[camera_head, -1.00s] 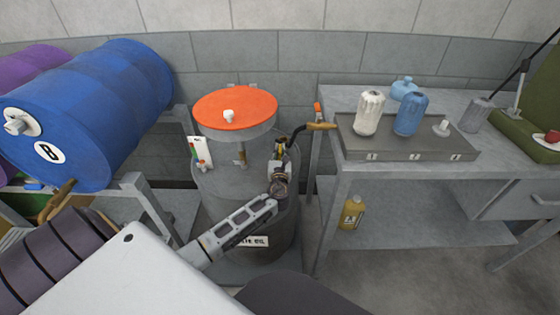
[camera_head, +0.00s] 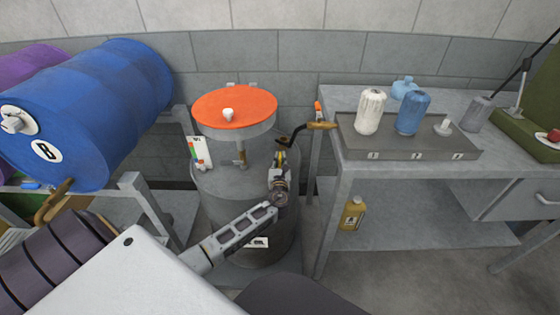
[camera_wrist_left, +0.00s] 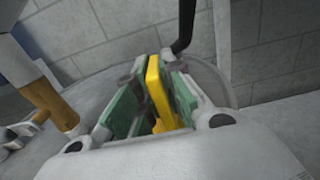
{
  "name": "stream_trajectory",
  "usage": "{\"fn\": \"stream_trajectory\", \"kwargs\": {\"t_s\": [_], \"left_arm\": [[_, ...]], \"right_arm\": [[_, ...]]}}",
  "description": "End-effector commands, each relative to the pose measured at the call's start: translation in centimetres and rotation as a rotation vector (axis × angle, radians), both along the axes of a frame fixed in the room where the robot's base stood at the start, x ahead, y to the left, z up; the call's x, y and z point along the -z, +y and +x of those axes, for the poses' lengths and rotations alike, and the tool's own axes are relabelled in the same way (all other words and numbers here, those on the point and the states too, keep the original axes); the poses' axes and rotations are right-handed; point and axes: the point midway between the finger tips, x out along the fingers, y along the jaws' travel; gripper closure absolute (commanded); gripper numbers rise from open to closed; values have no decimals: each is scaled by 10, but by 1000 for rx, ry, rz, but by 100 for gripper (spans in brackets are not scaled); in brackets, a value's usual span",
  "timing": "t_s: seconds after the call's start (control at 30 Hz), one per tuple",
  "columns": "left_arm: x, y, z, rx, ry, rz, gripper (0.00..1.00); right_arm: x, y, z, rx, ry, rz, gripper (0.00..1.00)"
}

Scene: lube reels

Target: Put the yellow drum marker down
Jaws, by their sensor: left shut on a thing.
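My left gripper (camera_head: 278,172) is over the right part of the grey drum's top (camera_head: 225,183). In the left wrist view its green-padded fingers (camera_wrist_left: 150,98) are closed around the yellow drum marker (camera_wrist_left: 158,88), a flat upright yellow piece. Its lower end is hidden between the fingers, and I cannot tell whether it touches the drum top. In the head view only a small bit of yellow shows at the fingertips. My right gripper is not in view.
An orange-topped reservoir (camera_head: 235,104) stands on the drum left of the gripper. A black crank with a wooden handle (camera_head: 321,125) is close on the right. A blue drum (camera_head: 95,100) lies on a rack at left. A workbench with a grey tray (camera_head: 410,143) stands at right.

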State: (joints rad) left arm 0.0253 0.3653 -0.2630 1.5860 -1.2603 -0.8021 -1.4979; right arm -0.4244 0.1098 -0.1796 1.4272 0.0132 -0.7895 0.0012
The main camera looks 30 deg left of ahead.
Motion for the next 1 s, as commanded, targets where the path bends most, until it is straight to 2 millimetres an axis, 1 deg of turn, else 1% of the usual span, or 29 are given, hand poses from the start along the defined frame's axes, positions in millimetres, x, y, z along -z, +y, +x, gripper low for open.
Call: {"fn": "stream_trajectory", "kwargs": {"t_s": [0.3, 0.33, 0.47, 1.0], "left_arm": [[2, 0, 0, 0, 0, 0, 100], [2, 0, 0, 0, 0, 0, 86], [2, 0, 0, 0, 0, 0, 69], [-1, 0, 0, 0, 0, 0, 68]], "right_arm": [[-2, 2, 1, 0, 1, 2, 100], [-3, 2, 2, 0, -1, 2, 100], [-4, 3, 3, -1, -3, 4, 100], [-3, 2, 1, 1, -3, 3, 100]]}}
